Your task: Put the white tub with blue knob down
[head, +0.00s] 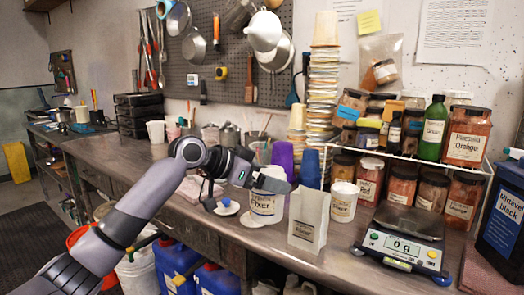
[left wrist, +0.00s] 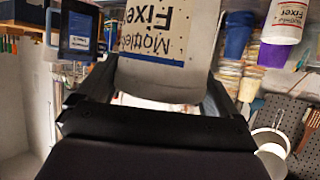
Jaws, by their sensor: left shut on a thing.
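The white tub (head: 266,207) with a "Fixer" label is at the counter's front edge in the head view. My left gripper (head: 268,183) is shut on its upper part, and the fingers hide some of the rim. In the left wrist view the tub (left wrist: 165,45) fills the space between the fingers, its label upside down. I cannot tell whether its base touches the counter. A white round piece with a blue knob (head: 226,207) shows left of the tub, beside my wrist. My right gripper is not in view.
A paper bag (head: 309,220) stands close right of the tub, with a smaller white tub (head: 343,201) behind it. A scale (head: 405,240) reading 0 g sits further right. Purple cups (head: 283,158) stand behind. The counter (head: 110,150) is mostly clear further left.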

